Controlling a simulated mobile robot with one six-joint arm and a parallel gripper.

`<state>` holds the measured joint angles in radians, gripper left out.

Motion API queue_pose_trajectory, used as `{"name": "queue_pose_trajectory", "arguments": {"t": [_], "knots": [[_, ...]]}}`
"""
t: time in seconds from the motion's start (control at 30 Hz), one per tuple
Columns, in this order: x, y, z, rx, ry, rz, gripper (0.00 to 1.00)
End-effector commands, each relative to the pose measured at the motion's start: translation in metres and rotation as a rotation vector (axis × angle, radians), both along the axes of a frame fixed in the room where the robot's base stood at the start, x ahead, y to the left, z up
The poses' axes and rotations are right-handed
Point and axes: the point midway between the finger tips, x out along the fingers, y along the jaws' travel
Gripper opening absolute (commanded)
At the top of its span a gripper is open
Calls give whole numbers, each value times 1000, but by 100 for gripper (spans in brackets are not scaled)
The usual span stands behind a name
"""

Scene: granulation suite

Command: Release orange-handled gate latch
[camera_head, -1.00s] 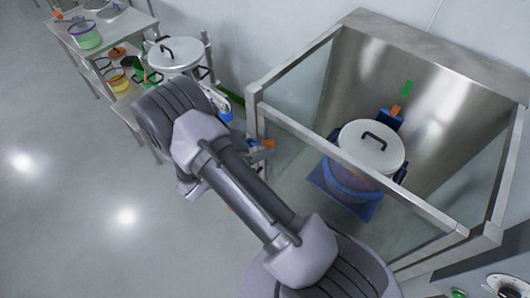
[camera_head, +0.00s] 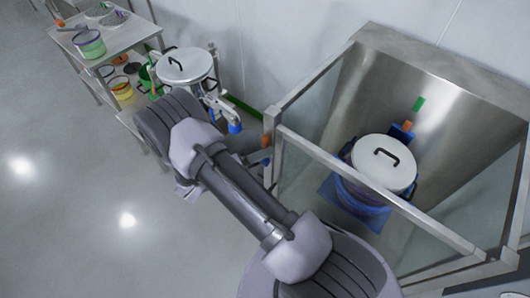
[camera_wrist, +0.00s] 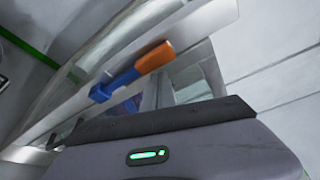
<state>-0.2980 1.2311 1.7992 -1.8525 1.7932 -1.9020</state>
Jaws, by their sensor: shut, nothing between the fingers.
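The gate (camera_head: 360,185) is a clear panel in a metal frame at the front of the steel enclosure. Its latch has an orange handle (camera_head: 266,140) at the left corner post, partly covered by my arm in the head view. In the wrist view the orange handle (camera_wrist: 155,57) and a blue part (camera_wrist: 115,84) lie aslant along a metal rail. My gripper (camera_wrist: 155,118) shows as a dark edge and grey housing along the bottom of the wrist view, just below the handle. It is shut and empty, with a visible gap to the handle. Its fingertips are hard to make out.
A lidded white pot (camera_head: 383,165) stands on a blue base inside the enclosure. Another lidded pot (camera_head: 185,66) stands on a stand behind my arm. A steel shelf (camera_head: 110,38) with colored containers is at the upper left. The floor at the left is clear.

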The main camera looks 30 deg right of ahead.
Motion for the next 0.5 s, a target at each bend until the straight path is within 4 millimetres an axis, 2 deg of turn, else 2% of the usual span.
{"name": "queue_pose_trajectory", "arguments": {"t": [0.5], "knots": [[3, 1, 3, 1, -5, 5, 0]]}}
